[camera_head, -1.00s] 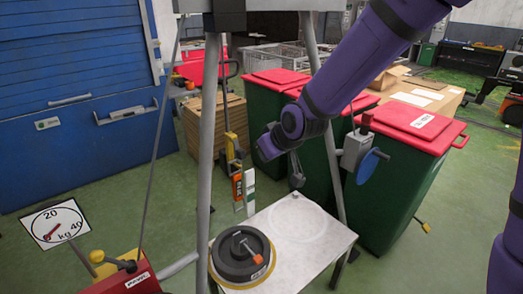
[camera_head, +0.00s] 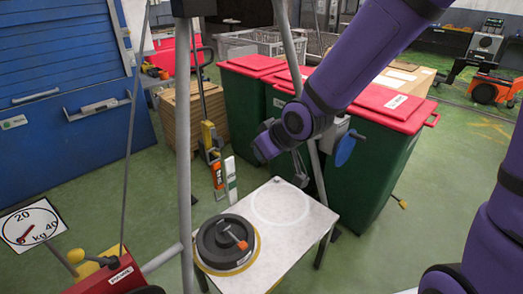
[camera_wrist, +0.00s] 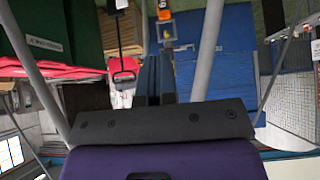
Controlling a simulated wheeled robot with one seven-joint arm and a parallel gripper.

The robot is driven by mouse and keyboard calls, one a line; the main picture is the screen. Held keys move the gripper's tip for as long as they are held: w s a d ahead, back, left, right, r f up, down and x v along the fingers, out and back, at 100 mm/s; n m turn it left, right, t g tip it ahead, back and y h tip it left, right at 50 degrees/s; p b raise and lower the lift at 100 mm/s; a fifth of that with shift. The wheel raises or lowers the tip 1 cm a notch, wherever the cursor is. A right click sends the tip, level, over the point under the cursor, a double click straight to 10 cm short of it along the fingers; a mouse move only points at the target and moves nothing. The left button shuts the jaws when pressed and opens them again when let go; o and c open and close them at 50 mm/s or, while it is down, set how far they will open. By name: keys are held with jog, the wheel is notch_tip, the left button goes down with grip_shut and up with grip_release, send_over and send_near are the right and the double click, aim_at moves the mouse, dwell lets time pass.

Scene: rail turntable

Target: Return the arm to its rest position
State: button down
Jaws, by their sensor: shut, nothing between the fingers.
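My purple arm (camera_head: 360,70) reaches down from the top right in the head view. Its wrist end (camera_head: 265,148) hangs in front of the green bins, above and behind the small white table. In the wrist view my gripper (camera_wrist: 154,62) shows as two dark fingers side by side, shut and empty. Another purple part of my arm (camera_head: 480,235) shows at the right edge of the head view.
A white table (camera_head: 290,235) bears a black disc weight (camera_head: 212,250) with an orange-tipped handle. Grey frame legs (camera_head: 184,150) stand close to my arm. Green bins with red lids (camera_head: 400,105) stand behind it. A kg dial (camera_head: 30,226) is at left. Green floor is open at right.

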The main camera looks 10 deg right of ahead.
jog(key=s+d+r+m+h, duration=0.5)
jog(key=s+d+r, duration=0.8)
jog(key=d+r, duration=0.25)
jog(key=s+d+r+m+g, duration=0.1)
jog(key=s+d, duration=0.3)
jog(key=s, duration=0.4)
jog(key=shift+s+d+r+m+y, duration=0.3)
jog(key=shift+s+d+r+m, duration=0.1)
jog(key=shift+r, duration=0.4)
jog(key=shift+w, duration=0.1)
dwell(0.3)
